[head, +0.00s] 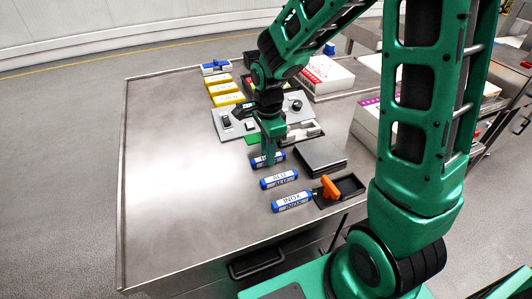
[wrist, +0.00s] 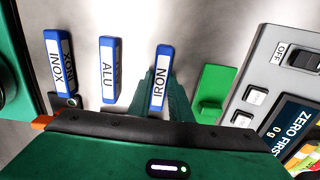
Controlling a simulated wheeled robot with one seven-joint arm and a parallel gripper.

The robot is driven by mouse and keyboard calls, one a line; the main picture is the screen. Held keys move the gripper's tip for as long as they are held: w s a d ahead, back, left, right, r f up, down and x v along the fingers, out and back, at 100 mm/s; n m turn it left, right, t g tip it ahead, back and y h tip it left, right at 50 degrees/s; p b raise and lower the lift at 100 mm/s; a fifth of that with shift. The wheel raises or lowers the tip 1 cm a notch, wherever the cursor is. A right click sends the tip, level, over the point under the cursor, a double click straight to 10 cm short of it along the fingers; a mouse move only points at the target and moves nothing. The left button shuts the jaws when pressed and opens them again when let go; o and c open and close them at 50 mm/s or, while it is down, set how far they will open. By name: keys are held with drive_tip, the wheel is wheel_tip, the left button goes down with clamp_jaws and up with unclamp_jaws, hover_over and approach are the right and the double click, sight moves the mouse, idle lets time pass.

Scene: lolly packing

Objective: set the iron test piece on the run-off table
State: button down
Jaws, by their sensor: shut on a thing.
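The iron test piece (head: 258,162) is a blue stick with a white label, partly hidden by my gripper (head: 270,155) in the head view. No label shows which surface is the run-off table.
The ALU piece (head: 279,179) and the INOX piece (head: 292,202) lie in front of it. A dark tray with an orange-handled tool (head: 329,187), a dark flat plate (head: 320,158) and a grey scale panel (head: 235,124) are close. The table's left half is clear.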

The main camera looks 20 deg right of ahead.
drive_tip(key=shift+f, duration=0.1)
drive_tip(key=c, duration=1.6)
unclamp_jaws()
wheel_tip(320, 180, up, 12)
drive_tip(key=shift+r, duration=0.15)
drive_tip(key=s+d+n, duration=0.4)
drive_tip(key=s+d, duration=0.1)
drive_tip(key=s, duration=0.3)
drive_tip(key=s+d+n, duration=0.3)
drive_tip(key=s+d, duration=0.3)
drive_tip(key=s, duration=0.2)
drive_tip(key=s+d+n, duration=0.4)
drive_tip(key=s+d, duration=0.2)
drive_tip(key=s, duration=0.2)
drive_tip(key=shift+s+d+n, duration=0.1)
drive_tip(key=shift+n, duration=0.2)
